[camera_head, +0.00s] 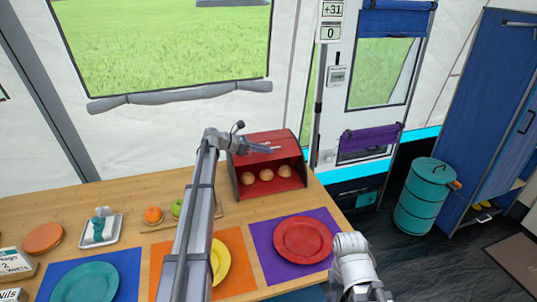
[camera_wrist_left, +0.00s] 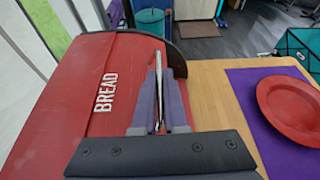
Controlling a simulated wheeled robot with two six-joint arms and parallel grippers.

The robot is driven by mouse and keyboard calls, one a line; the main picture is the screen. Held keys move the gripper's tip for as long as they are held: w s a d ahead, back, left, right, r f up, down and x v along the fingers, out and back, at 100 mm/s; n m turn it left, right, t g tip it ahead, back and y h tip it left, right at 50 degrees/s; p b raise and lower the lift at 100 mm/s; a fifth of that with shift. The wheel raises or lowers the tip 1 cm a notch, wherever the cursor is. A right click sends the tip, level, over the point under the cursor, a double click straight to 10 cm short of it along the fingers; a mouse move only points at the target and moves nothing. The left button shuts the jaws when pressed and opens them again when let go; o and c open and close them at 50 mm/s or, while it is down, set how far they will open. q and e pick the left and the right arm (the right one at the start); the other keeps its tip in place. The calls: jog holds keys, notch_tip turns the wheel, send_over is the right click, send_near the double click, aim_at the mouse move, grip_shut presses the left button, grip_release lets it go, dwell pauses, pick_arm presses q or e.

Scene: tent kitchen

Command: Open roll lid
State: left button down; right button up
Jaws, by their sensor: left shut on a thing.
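The red bread box (camera_head: 235,178) stands at the back of the wooden table. Its front is open in the head view, with three bread rolls (camera_head: 266,175) inside. The red roll lid (camera_wrist_left: 75,90), marked BREAD, is up on top of the box. My left gripper (camera_head: 270,149) is at the upper front of the box. In the left wrist view its fingers (camera_wrist_left: 159,85) are close together on a thin, silvery piece by the lid's front edge, which looks like the lid's handle. My right gripper does not show.
A red plate (camera_head: 303,240) on a purple mat (camera_head: 262,236) lies in front of the box. An orange (camera_head: 153,215) and a green apple (camera_head: 177,207) are to its left. A metal tray (camera_head: 116,231) stands farther left. A teal bin (camera_head: 423,195) stands on the floor at right.

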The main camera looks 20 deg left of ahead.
aim_at(263, 143)
pick_arm(q)
jog(key=shift+w+a+r, duration=0.3)
jog(key=shift+w+a, duration=0.05)
jog(key=shift+w, duration=0.2)
jog(key=shift+w+a+r+p, duration=0.25)
jog(key=shift+w+a+p, duration=0.2)
jog(key=shift+w, duration=0.2)
jog(key=c, duration=1)
grip_release()
jog(key=shift+o, duration=0.2)
jog(key=shift+a, duration=0.1)
jog(key=p+v, duration=0.3)
jog(key=v, duration=0.4)
jog(key=shift+s+a+r, duration=0.15)
jog(key=shift+a+r, duration=0.05)
jog(key=shift+a, duration=0.05)
